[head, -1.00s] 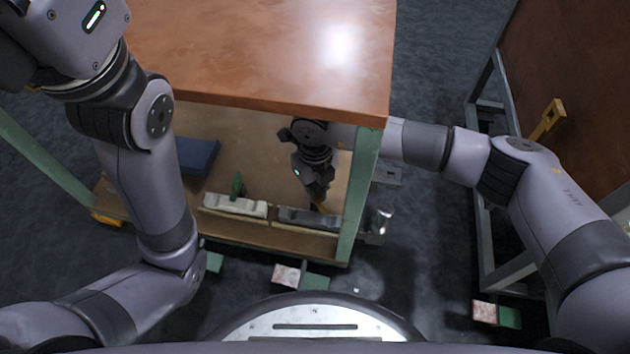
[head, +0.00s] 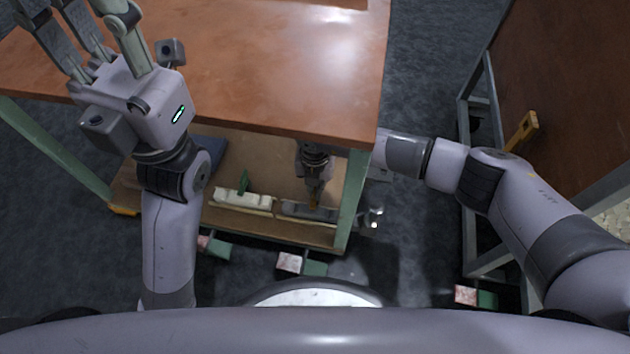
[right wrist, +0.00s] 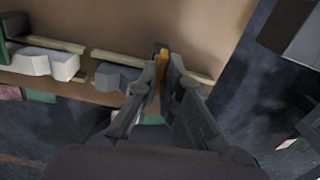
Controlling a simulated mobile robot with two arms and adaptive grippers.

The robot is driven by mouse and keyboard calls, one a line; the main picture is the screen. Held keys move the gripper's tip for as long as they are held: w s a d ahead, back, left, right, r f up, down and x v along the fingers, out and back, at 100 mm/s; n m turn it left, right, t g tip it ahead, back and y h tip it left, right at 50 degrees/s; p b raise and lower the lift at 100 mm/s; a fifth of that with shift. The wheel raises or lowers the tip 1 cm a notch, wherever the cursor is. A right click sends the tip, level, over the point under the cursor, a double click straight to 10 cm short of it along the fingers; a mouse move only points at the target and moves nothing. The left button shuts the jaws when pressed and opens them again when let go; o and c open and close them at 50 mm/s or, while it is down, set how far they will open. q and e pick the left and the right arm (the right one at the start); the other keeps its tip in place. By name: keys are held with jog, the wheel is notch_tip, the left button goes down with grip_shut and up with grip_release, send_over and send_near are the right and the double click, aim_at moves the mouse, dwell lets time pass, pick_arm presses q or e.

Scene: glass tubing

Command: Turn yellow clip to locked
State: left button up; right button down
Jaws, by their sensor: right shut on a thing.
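The yellow clip (right wrist: 162,64) shows as a narrow upright piece between the fingertips of my right gripper (right wrist: 161,84) in the right wrist view. My right gripper is shut on it. In the head view the right gripper (head: 314,190) points down under the tabletop, over a dark grey block (head: 295,208) on the lower shelf. Only a small bit of yellow shows there, and the fingers hide much of the clip. My left gripper (head: 95,25) is over the tabletop at the upper left, its fingers spread apart and their tips cut off by the frame.
A white block (head: 240,201) with a green upright piece (head: 243,182) sits left of the grey block on the shelf (head: 275,232). The tabletop (head: 250,70) overhangs the right gripper. A green table leg (head: 352,200) stands close to its right.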

aim_at(315, 188)
dwell(0.4)
jog(key=c, duration=1.8)
grip_release()
jog(key=shift+o, duration=0.2)
notch_tip(315, 188, up, 7)
jog(key=shift+r, duration=0.2)
